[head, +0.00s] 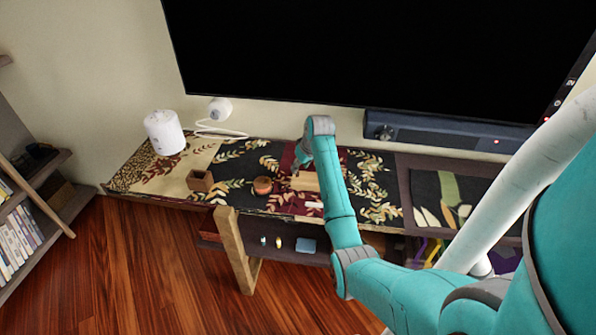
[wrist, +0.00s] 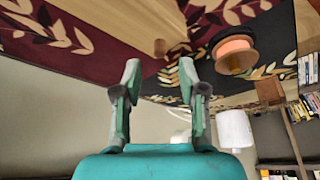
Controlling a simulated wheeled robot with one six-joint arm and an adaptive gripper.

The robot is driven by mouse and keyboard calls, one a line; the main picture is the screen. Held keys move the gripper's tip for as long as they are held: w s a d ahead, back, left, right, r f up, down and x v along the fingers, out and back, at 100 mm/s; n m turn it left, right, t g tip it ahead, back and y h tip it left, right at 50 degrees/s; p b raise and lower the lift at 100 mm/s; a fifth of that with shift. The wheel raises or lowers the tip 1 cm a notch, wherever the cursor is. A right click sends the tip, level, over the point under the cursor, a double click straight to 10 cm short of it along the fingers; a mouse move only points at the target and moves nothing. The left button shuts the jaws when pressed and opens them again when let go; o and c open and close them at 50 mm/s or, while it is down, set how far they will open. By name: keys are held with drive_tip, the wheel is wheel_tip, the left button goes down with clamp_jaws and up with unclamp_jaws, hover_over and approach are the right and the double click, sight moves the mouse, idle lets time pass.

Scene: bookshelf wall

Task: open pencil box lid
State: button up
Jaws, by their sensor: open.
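A light wooden, flat box (head: 305,182), which looks like the pencil box, lies on the patterned cloth on the low shelf in the head view. My arm partly covers it, and I cannot make out its lid. My gripper (head: 297,167) is at its far left side in the head view, small and partly hidden. In the wrist view my gripper (wrist: 160,72) has its two fingers apart with nothing between them. A small wooden piece (wrist: 160,47) shows just past the fingertips; I cannot tell whether it belongs to the box.
A round wooden container (head: 262,186) and a brown open box (head: 200,181) stand to the left. A white cylinder (head: 165,132) stands at the far left end. A small white item (head: 314,205) lies in front of the box. The dark screen (head: 370,50) rises behind.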

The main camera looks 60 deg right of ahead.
sight(298, 173)
drive_tip(key=shift+x, duration=2)
clamp_jaws()
